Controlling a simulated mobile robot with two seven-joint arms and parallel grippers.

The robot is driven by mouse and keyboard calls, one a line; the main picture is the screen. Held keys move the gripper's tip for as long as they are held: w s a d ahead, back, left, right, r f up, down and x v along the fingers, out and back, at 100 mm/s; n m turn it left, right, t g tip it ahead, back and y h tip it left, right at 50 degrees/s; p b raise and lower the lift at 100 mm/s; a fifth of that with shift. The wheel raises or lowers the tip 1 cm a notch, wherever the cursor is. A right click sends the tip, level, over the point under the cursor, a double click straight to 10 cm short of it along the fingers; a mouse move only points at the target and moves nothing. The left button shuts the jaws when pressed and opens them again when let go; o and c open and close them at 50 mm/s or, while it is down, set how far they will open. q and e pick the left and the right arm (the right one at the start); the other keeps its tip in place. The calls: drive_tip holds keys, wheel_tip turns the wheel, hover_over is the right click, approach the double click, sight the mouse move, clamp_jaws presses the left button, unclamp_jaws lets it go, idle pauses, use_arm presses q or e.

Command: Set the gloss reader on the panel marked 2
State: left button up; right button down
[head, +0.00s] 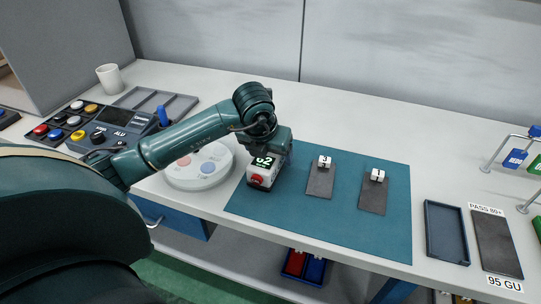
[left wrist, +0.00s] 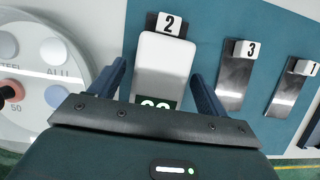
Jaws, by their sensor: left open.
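The gloss reader (head: 259,173) is a white box with a dark green display and a red button. It stands at the left side of the teal mat, and its white top (left wrist: 163,68) fills the middle of the left wrist view. A tag marked 2 (left wrist: 168,24) shows just beyond its far end, with a dark strip of that panel beside it. The reader covers the rest of panel 2. My left gripper (head: 272,153) is directly over the reader, open, with one finger on each side of it. My right gripper is not in view.
Panels marked 3 (head: 320,182) and 1 (head: 373,198) lie to the right on the teal mat (head: 283,208). A round white dial base (head: 200,180) stands close to the left. A dark tray (head: 446,232) and a reference plate (head: 497,247) are at far right.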

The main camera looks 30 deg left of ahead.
sight(264, 162)
use_arm(q)
drive_tip(key=v, duration=0.9)
drive_tip(key=shift+r, duration=0.3)
drive_tip(key=shift+s+r, duration=0.15)
drive_tip(key=shift+r, duration=0.1)
